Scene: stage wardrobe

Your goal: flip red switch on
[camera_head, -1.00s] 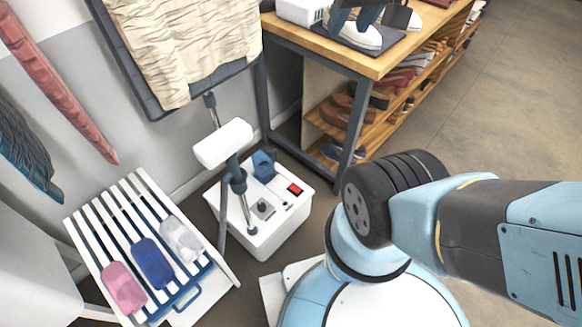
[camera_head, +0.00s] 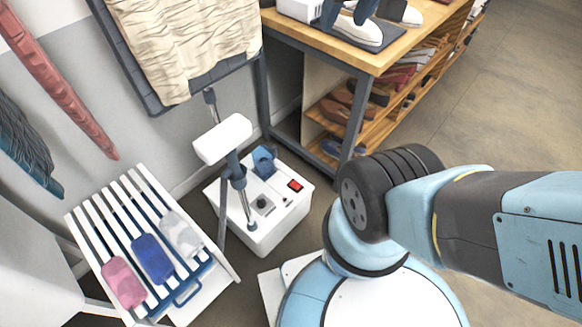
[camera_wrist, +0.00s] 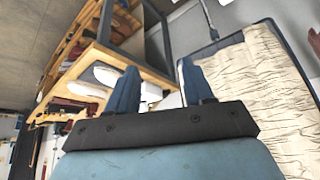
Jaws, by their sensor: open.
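The red switch (camera_head: 295,185) is a small red rocker on the top right of a white box (camera_head: 270,233) on the floor, left of the wooden shelf unit. A dark knob (camera_head: 263,202) sits near it on the same top. I cannot tell the switch's position. My gripper (camera_wrist: 157,85) shows in the wrist view with its two blue fingers apart and nothing between them. In the head view its fingertips (camera_head: 348,10) show at the top edge, over the shoes on the shelf top, well away from the switch. The switch is not in the wrist view.
A white roller-like head (camera_head: 222,138) on a post stands by the box. A slatted white rack (camera_head: 98,213) with pink, blue and white pieces is at left. A wooden shelf unit (camera_head: 340,55) with shoes is behind. Bare floor (camera_head: 500,110) lies at right.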

